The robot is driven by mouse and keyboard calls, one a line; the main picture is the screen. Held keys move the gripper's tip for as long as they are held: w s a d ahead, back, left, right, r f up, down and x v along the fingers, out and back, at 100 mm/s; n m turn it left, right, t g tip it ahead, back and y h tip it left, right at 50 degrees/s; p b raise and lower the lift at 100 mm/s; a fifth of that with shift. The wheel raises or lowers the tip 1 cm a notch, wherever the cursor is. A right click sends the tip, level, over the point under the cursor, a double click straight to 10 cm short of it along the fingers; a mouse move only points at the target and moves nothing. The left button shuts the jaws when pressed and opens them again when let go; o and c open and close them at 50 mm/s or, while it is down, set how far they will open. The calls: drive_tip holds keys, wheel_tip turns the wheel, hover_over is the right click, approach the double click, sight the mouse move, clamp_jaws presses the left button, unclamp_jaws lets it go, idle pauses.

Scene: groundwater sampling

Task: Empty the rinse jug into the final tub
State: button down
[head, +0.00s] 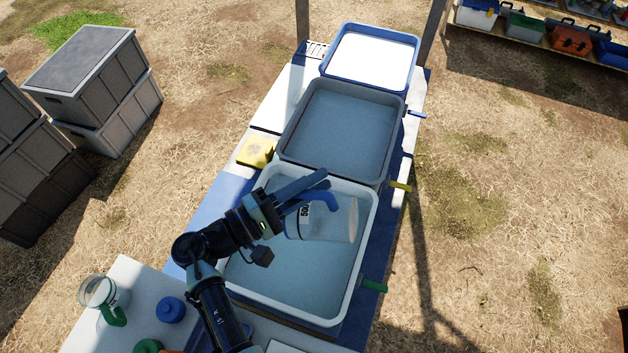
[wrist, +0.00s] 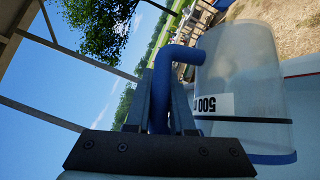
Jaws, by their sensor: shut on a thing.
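My gripper (head: 308,190) is shut on the blue handle (wrist: 162,85) of a clear jug (head: 325,222) marked 500. The wrist view shows the jug (wrist: 240,75) close up, with the handle between my fingers. The jug is tipped far over, about on its side, above the nearest tub, a white-rimmed one (head: 339,318) with a green tag (head: 374,286). I cannot tell whether liquid is in the jug or running out. Beyond it stand a grey tub (head: 389,135) with a yellow tag (head: 400,186) and a blue-rimmed tub (head: 411,65). No view shows which tub is the final one.
A second clear jug with a green handle (head: 103,296), a blue lid (head: 171,309) and a green lid (head: 148,346) sit on the white top at lower left. A yellow pad (head: 256,151) lies beside the grey tub. Grey crates (head: 95,75) stand on the ground at left.

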idle(0.3)
drive_tip(key=shift+s+d+f+m+g+y+p, duration=0.2)
drive_tip(key=shift+d+f+m+y, duration=0.15)
drive_tip(key=shift+d, duration=0.25)
drive_tip(key=shift+s+d+f+m+g+y+p, duration=0.2)
drive_tip(key=shift+d+m+y+p, duration=0.15)
drive_tip(key=shift+d, duration=0.2)
drive_tip(key=shift+s+d+f+m+g+y+p, duration=0.15)
drive_tip(key=shift+d+f+m+y, duration=0.2)
drive_tip(key=shift+d, duration=0.25)
drive_tip(key=s+d+f+m+y+p, duration=0.1)
drive_tip(key=d+f+m+y+p, duration=0.5)
drive_tip(key=y, duration=0.7)
drive_tip(key=f+m+p, duration=0.1)
drive_tip(key=m+p, duration=0.1)
drive_tip(key=p, duration=0.1)
drive_tip(key=shift+s+d+f+t+y+p, duration=0.2)
drive_tip(key=shift+s+d+t+y+p, duration=0.05)
drive_tip(key=shift+t+y+p, duration=0.15)
